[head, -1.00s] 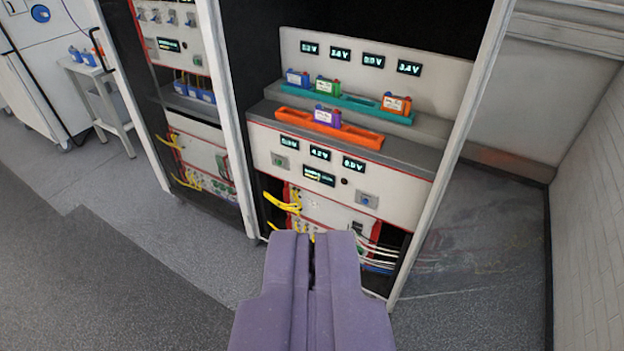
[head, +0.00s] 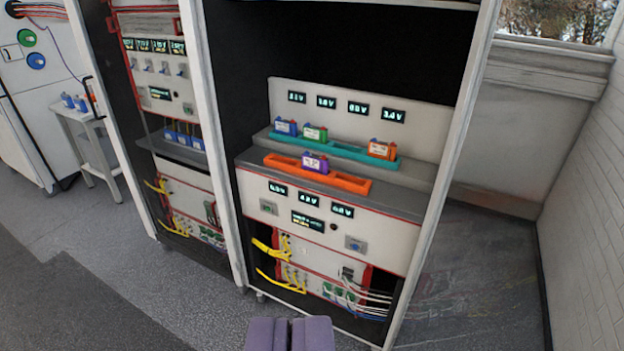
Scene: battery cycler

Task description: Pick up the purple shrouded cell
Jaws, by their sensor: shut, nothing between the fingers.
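My gripper (head: 290,322) shows at the bottom edge as two purple fingers. It is shut and empty, well in front of and below the cell. Most of the gripper is cut off by the picture's edge.
Behind, a teal tray (head: 345,150) holds a blue cell (head: 286,127), a green cell (head: 315,132) and an orange cell (head: 382,149). White rack posts (head: 447,180) flank the opening. Yellow cables (head: 275,270) hang below. Grey floor is clear in front.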

